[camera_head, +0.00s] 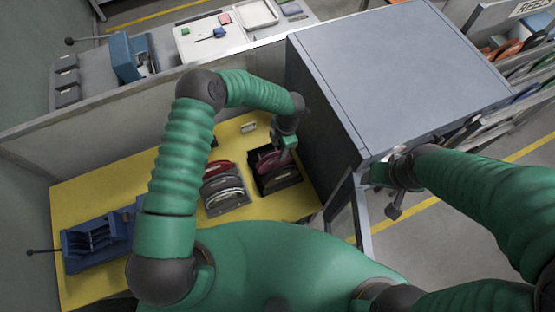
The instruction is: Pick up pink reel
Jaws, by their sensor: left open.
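A dull pink reel (267,160) sits upright in a black holder (284,182) on the yellow table. My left gripper (285,152) is open, pointing down at the right side of the pink reel. Its fingers partly cover the reel, and I cannot tell whether they touch it. My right gripper (377,174) is at the front edge of the grey cabinet, by its open door. Its fingers are too small and hidden to judge.
A second rack (228,203) with dark red, dark and whitish reels stands left of the holder. The grey cabinet (390,70) rises close on the right, its door (343,208) open. A blue fixture (95,240) is at the left of the yellow table (110,188).

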